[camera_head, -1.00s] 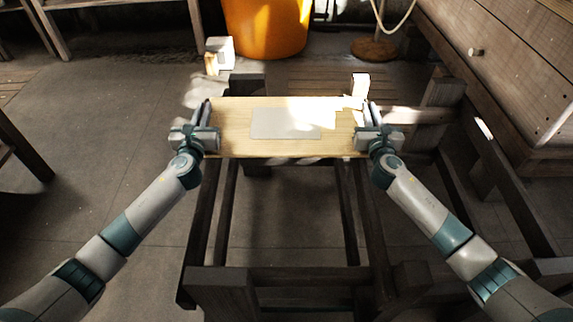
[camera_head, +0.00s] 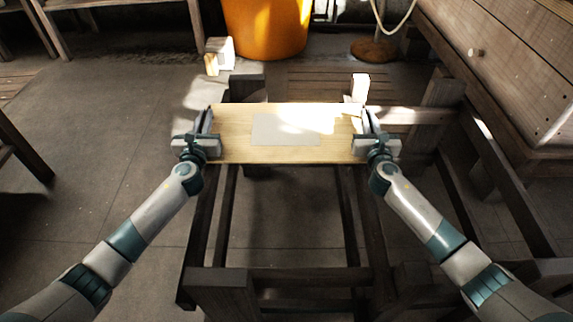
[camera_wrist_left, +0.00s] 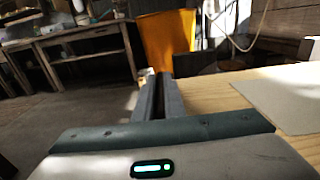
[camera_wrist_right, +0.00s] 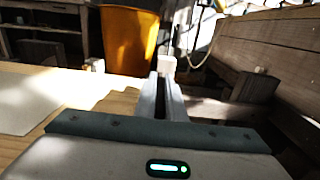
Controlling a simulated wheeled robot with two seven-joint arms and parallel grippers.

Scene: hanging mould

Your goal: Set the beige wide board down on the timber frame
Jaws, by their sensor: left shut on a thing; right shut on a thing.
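The beige wide board (camera_head: 235,149) is held level by both grippers over the far part of the dark timber frame (camera_head: 290,277). A pale grey sheet (camera_head: 285,130) lies on its top. My left gripper (camera_head: 207,122) is shut on the board's left edge; the board also shows in the left wrist view (camera_wrist_left: 213,90). My right gripper (camera_head: 367,121) is shut on its right edge; the board also shows in the right wrist view (camera_wrist_right: 75,77). The board hides the frame beneath it, so I cannot tell whether it touches the timber.
An orange bucket (camera_head: 266,28) stands behind the frame. Pale blocks stand beyond the board at left (camera_head: 219,55) and right (camera_head: 360,86). A wooden cabinet (camera_head: 510,60) stands at the right. Open floor (camera_head: 100,150) lies at the left.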

